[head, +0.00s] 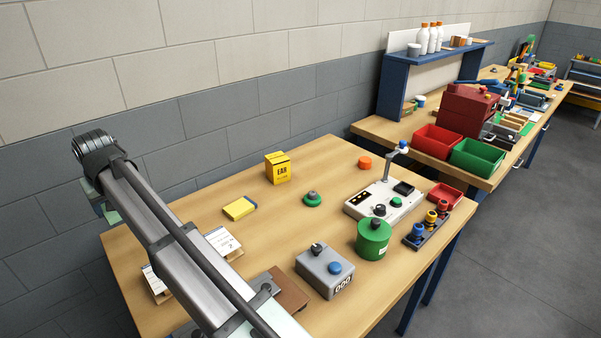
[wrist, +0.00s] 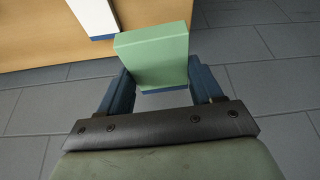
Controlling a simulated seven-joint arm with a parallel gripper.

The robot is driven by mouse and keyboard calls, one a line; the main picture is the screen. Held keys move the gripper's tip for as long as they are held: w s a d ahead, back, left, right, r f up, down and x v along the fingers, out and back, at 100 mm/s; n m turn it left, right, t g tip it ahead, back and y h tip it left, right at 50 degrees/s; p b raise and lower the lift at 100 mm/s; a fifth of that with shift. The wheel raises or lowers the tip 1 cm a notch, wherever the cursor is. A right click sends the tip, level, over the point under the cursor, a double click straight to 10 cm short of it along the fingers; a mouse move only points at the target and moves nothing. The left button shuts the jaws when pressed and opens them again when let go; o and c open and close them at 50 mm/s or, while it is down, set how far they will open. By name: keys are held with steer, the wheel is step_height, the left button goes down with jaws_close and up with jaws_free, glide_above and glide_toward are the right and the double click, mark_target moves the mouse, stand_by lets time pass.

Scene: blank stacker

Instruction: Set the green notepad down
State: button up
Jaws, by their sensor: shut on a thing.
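In the wrist view, my gripper (wrist: 160,90) is shut on the green notepad (wrist: 155,52), a pale green block with a dark blue strip along its lower edge. The notepad is held between the two blue fingers. Behind it in the wrist view are grey floor tiles and the edge of the wooden table (wrist: 35,50).
A yellow notepad (head: 240,207), a yellow box (head: 278,168), a grey button box (head: 325,270) and a green canister (head: 373,239) stand on the table. White cards (head: 222,241) lie near my arm. The table's middle has free room.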

steer(key=shift+w+d+r, duration=0.1)
steer(key=shift+w+r, duration=0.05)
steer(key=shift+r, duration=0.5)
steer(key=shift+w+d+r, duration=0.1)
steer(key=shift+w+r, duration=0.05)
steer(key=shift+r, duration=0.45)
steer(key=w+d+m, duration=0.1)
steer(key=w+d, duration=1)
steer(key=d, duration=0.1)
steer(key=w+d+m+h, duration=0.1)
steer(key=w+d, duration=1.1)
steer(key=d, duration=0.1)
steer(key=w+d+m, duration=0.2)
steer(key=w+d, duration=1)
steer(key=d, duration=0.1)
steer(key=shift+w+d+f+t, duration=0.1)
steer(key=shift+w+d+t, duration=0.1)
steer(key=shift+t, duration=0.2)
steer(key=m, duration=0.2)
glide_above(324, 170)
steer(key=shift+h, duration=0.4)
steer(key=shift+s+d+f, duration=0.1)
steer(key=shift+s+f, duration=0.05)
steer(key=shift+f, duration=2.35)
steer(key=shift+s+d+f, duration=0.1)
steer(key=shift+s+f, duration=0.1)
steer(key=shift+f, duration=2.35)
steer(key=shift+s+f, duration=0.15)
steer(key=shift+f, duration=2.35)
steer(key=shift+f, duration=0.15)
